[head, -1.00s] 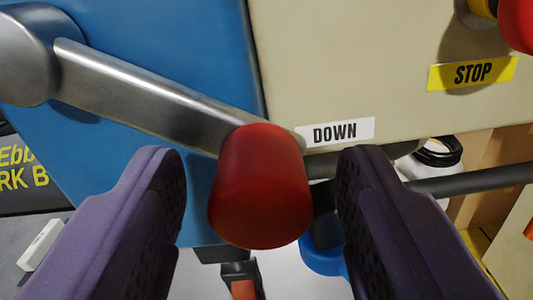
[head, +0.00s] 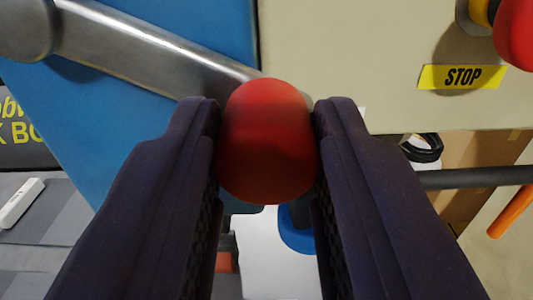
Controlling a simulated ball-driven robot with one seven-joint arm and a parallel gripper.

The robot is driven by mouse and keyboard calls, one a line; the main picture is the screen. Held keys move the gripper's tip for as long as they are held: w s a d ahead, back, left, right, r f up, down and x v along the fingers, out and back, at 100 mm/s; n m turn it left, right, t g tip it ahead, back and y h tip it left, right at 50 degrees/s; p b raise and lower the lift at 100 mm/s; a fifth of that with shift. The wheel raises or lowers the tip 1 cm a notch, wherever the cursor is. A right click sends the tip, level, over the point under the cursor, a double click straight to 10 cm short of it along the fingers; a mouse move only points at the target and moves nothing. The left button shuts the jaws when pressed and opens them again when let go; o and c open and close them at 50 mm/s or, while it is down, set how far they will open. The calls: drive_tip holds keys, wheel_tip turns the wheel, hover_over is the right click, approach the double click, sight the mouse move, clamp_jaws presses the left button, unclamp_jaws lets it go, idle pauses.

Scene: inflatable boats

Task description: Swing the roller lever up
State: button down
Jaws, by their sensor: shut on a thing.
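The roller lever is a grey metal bar (head: 150,48) that slants down to the right from a round hub (head: 25,28) at the upper left. Its end carries a red knob (head: 268,140). My gripper (head: 268,150) is shut on the red knob, with one dark purple finger against each side. The knob's sides are partly covered by the fingers. The lever lies in front of a blue panel (head: 130,130).
A beige panel (head: 370,60) fills the upper right, with a yellow STOP label (head: 462,77) and a red button (head: 515,35). A dark horizontal bar (head: 475,177) runs below it at the right. A blue round thing (head: 297,235) shows behind the fingers.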

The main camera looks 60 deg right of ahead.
wheel_tip(320, 180, up, 10)
drive_tip(key=n+p, duration=1.2)
drive_tip(key=p, duration=0.8)
drive_tip(key=shift+w+a+f+n+p, duration=0.15)
drive_tip(key=shift+w+f+n+p, duration=0.1)
drive_tip(key=shift+w+n+p, duration=0.1)
drive_tip(key=c, duration=0.8)
unclamp_jaws()
drive_tip(key=v, duration=0.7)
drive_tip(key=shift+s+a+b, duration=0.15)
drive_tip(key=shift+a+b, duration=0.2)
